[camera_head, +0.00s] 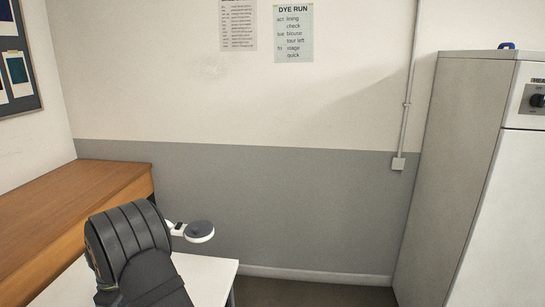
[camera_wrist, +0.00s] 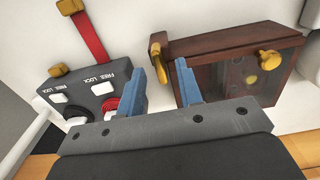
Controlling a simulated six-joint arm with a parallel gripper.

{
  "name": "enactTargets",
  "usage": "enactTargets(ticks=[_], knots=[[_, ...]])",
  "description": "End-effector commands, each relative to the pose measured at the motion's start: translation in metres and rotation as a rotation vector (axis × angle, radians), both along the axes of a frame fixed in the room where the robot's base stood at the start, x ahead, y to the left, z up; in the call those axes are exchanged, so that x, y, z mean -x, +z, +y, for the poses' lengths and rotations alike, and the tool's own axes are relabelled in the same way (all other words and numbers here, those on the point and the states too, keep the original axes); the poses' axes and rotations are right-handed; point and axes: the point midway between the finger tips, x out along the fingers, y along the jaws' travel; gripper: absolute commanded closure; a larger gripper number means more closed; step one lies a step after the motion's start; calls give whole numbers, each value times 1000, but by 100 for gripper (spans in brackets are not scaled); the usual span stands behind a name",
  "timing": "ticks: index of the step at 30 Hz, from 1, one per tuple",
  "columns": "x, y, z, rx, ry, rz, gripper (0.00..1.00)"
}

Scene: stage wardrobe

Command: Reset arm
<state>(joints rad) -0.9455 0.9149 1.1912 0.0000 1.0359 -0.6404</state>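My gripper (camera_wrist: 168,62) shows in the wrist view, with two blue fingers standing apart and nothing between them. Beyond the fingertips is a pale surface. A brown wooden box (camera_wrist: 225,45) with a clear front and yellow knobs is on the right, close to the right finger. I cannot tell whether they touch. In the head view, the gripper's fingers are not visible.
A red strap (camera_wrist: 88,35) with yellow ends runs above the control box. In the head view, a wooden counter (camera_head: 70,200) is at left beside a white table (camera_head: 208,275). A tall grey cabinet (camera_head: 455,180) stands at right. The floor between shows some free room.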

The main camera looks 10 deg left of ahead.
Motion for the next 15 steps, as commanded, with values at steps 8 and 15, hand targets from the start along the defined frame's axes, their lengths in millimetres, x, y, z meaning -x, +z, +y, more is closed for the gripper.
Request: enactTargets(ticks=[8, 15], knots=[[0, -11, 0, -1, -11, 0, 67], [0, -11, 0, -1, -12, 0, 67]])
